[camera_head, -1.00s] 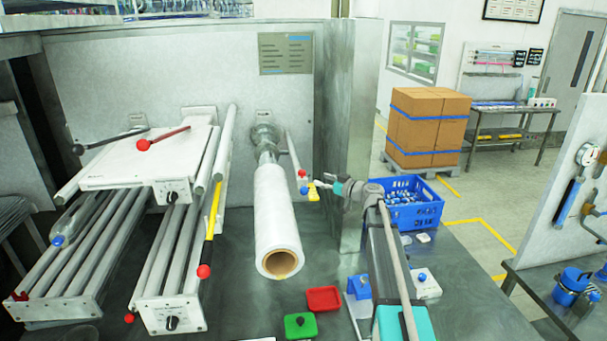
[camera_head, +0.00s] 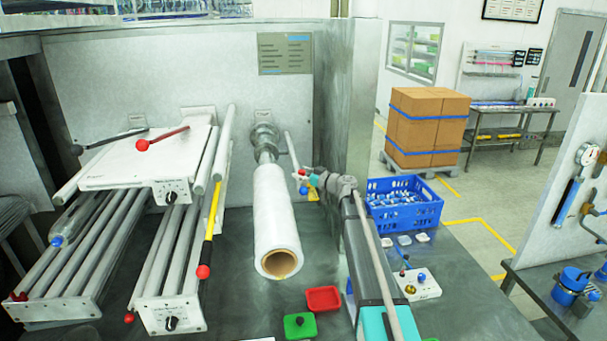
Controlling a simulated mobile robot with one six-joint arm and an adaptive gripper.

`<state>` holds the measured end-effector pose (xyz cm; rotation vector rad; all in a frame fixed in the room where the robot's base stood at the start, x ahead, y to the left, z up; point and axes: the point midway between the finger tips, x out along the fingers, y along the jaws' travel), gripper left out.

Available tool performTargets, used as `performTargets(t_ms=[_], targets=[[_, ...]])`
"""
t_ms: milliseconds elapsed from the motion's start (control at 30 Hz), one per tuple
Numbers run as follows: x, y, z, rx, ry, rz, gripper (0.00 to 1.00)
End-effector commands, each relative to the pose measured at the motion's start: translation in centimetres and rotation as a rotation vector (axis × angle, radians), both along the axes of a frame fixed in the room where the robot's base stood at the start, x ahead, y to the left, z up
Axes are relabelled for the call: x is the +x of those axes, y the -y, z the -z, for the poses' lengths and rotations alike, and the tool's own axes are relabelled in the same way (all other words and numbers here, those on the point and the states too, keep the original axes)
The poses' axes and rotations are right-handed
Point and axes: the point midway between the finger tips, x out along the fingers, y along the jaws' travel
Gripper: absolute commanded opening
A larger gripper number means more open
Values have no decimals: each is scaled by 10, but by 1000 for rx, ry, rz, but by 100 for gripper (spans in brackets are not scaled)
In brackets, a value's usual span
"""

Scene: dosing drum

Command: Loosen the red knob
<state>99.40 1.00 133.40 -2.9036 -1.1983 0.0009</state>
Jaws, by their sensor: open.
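A small red knob (camera_head: 302,173) sits near the front end of a bar beside the white roll (camera_head: 276,215), with a small blue part close by. My gripper (camera_head: 306,179) is at this knob, coming in from the right. Its jaws are open, but its fingers are small here and overlap the knob, so I cannot tell whether they touch it.
My arm reaches over the metal table. A red tray (camera_head: 323,298) and a green box (camera_head: 299,325) lie in front of the roll. A blue crate (camera_head: 404,224) stands behind right. A metal panel (camera_head: 349,120) rises behind the gripper.

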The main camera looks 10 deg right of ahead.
Motion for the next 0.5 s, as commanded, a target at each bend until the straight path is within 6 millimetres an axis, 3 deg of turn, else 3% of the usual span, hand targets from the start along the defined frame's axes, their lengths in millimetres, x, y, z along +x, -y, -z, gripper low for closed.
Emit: performTargets(t_ms=[100,400,500], targets=[[0,0,0,0,0,0,70],[0,-1,0,0,0,-1,14],[0,-1,0,0,0,-1,0]])
